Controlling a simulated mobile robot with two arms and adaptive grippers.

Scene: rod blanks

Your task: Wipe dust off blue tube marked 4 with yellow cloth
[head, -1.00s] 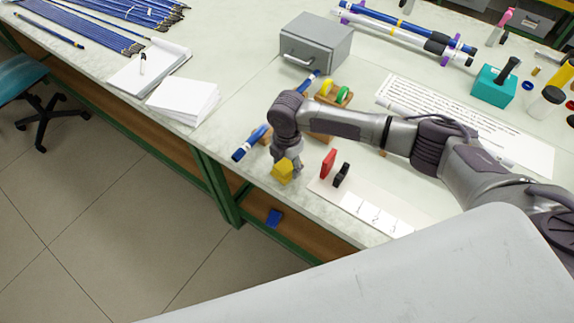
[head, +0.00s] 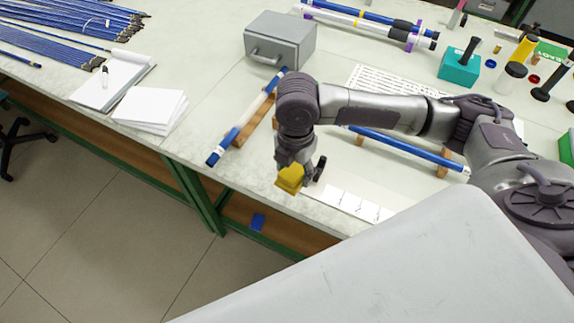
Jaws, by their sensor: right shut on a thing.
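My right gripper (head: 296,168) points down near the bench's front edge. It is shut on a folded yellow cloth (head: 289,180). One blue tube (head: 222,148) with a white section lies slanted on a wooden holder (head: 251,124), left of the gripper and apart from the cloth. A second blue tube (head: 408,149) lies on wooden supports (head: 443,163) to the right, partly hidden by my right arm. No number 4 or dust is readable on either tube. My left gripper is out of view.
A grey metal box (head: 281,40) is behind. A teal block (head: 461,66) stands at back right. Paper stacks (head: 149,108) lie left.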

